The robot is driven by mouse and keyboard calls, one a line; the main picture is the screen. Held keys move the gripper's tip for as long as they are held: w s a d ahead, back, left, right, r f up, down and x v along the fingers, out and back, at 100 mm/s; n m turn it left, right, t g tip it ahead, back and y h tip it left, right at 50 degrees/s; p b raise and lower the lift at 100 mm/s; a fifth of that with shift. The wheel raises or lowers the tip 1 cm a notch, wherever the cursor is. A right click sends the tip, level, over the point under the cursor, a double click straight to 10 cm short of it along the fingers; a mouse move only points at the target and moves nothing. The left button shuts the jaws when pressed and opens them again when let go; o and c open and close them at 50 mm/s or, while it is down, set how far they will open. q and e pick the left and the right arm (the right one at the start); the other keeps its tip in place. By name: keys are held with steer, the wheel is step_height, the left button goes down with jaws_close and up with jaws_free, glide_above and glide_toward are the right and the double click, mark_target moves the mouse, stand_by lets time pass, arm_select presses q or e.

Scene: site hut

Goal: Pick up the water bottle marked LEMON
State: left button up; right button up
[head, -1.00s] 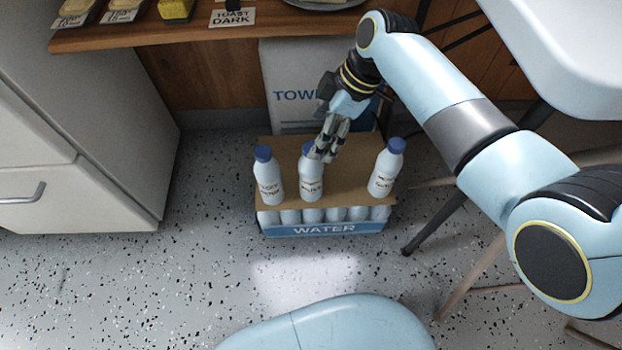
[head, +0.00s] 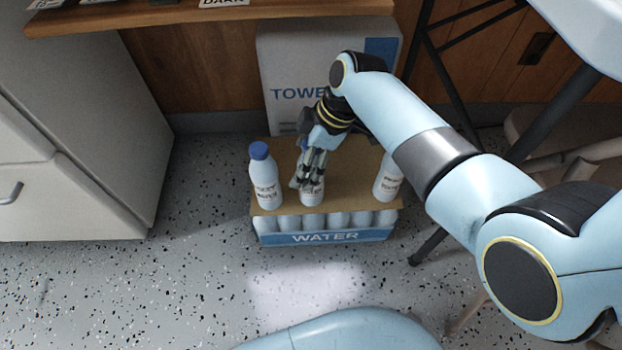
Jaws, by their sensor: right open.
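Three white water bottles stand upright on the cardboard top of a water pack (head: 349,190). The left bottle (head: 266,182) has a blue cap. The middle bottle (head: 312,198) is mostly hidden by my right gripper (head: 312,182). The right bottle (head: 387,182) has its top hidden behind my arm. The small lettering on the bottles is too blurred to tell which is LEMON. My right gripper is open, pointing down with its fingers at the upper part of the middle bottle. I cannot tell whether they touch it. My left gripper is not in view.
A towel box (head: 283,72) stands behind the pack, under a wooden shelf (head: 190,17). A white cabinet (head: 95,120) is on the left. A stool (head: 560,125) and dark legs are at right. The speckled floor (head: 190,270) in front is clear.

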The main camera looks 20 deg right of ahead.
steer(key=shift+c, duration=0.5)
steer(key=c, duration=1.6)
steer(key=shift+r, duration=0.15)
